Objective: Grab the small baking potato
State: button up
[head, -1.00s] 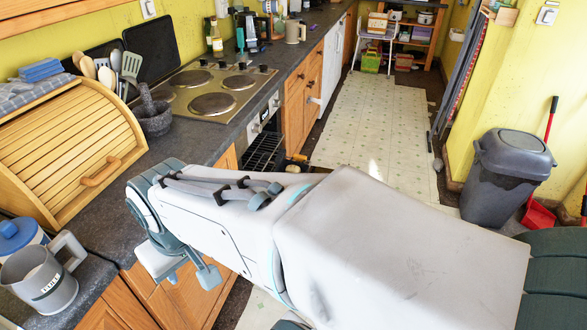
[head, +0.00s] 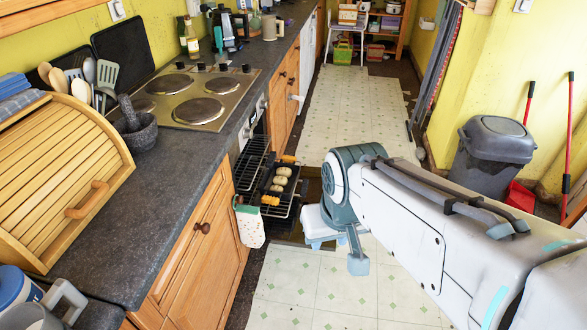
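Several small pale oval items that look like potatoes (head: 280,180) lie in a row on a dark tray (head: 264,187) on the pulled-out oven rack. They are too small to tell which is the small baking potato. A yellow-orange item (head: 270,200) lies at the near end of the row. My gripper (head: 338,246) hangs to the right of the rack and nearer to me, apart from the tray. Its two fingers are spread with a gap between them, and nothing shows in the gap.
The counter (head: 175,175) with hob (head: 190,98) runs along the left. A grey bin (head: 493,150) stands at right. The pale floor (head: 352,110) beyond the rack is clear.

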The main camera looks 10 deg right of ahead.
aim_at(278, 188)
jog(key=i, duration=1.65)
